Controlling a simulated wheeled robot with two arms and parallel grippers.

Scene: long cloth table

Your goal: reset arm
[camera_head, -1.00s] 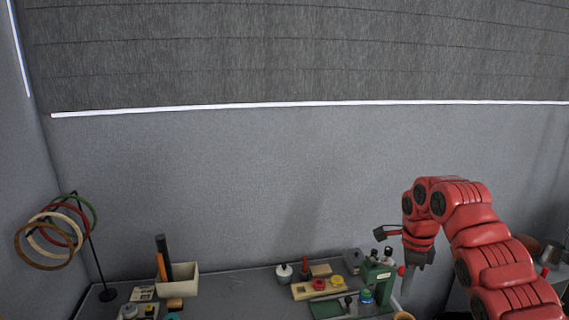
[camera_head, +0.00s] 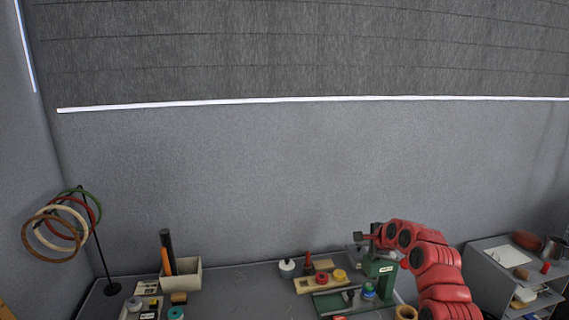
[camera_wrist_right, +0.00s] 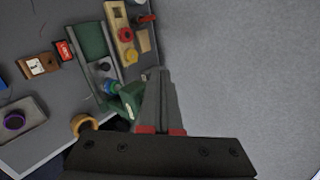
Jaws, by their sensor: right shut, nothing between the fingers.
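My right arm (camera_head: 432,262) comes in from the lower right in the head view, red and bent over the right end of the table. Its fingers are hard to make out there against the green press-like device. In the right wrist view my right gripper (camera_wrist_right: 157,76) is shut with nothing between its fingers. It shows beside the green device (camera_wrist_right: 128,101), with the grey wall behind; I cannot tell whether they touch. My left arm and gripper are not in view.
The green device (camera_head: 378,272) stands next to a wooden board (camera_head: 309,286) with red and yellow knobs. A ring stand (camera_head: 97,255) and a cream bin (camera_head: 186,276) are at left. A grey shelf (camera_head: 487,278) stands right. The table's middle back is fairly clear.

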